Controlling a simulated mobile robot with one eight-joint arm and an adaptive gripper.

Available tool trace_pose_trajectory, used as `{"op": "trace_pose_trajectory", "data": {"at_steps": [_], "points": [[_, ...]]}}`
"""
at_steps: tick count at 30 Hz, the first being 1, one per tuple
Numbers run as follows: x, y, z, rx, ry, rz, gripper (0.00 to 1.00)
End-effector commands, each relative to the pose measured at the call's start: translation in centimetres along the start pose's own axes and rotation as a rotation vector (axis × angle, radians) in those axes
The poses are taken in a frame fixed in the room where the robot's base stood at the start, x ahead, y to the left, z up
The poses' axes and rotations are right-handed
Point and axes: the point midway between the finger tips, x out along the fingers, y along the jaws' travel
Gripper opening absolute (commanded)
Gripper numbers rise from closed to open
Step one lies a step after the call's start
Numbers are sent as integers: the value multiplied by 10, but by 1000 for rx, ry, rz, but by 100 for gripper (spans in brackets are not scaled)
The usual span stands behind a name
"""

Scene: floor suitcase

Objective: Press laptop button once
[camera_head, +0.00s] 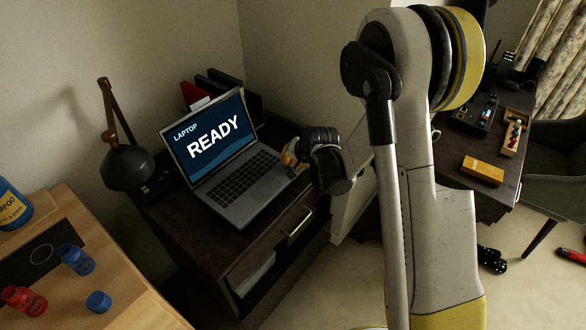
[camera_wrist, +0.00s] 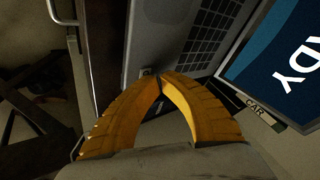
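The open laptop (camera_head: 238,190) sits on a dark cabinet, its screen (camera_head: 211,137) reading "LAPTOP READY". My gripper (camera_head: 291,158) is at the laptop's right side, near the right end of the keyboard. In the wrist view the yellow fingers of my gripper (camera_wrist: 160,78) meet at their tips, with nothing seen between them. The tips are over the edge of the laptop's grey deck (camera_wrist: 155,40), beside a small marked spot, perhaps the button (camera_wrist: 147,72). The fingers partly hide this area. I cannot tell whether they touch it.
A dark desk lamp (camera_head: 127,165) stands left of the laptop, with books (camera_head: 215,85) behind it. The cabinet (camera_head: 270,240) has a drawer with a handle. A wooden table (camera_head: 120,305) with small bottles is at the lower left. A desk (camera_head: 462,145) stands at the right.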

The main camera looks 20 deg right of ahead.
Motion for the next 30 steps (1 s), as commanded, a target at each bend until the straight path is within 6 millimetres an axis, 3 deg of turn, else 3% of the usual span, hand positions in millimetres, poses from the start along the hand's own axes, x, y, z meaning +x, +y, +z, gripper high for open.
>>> {"op": "trace_pose_trajectory", "data": {"at_steps": [30], "points": [[8,4,6,0,-5,1,0]]}}
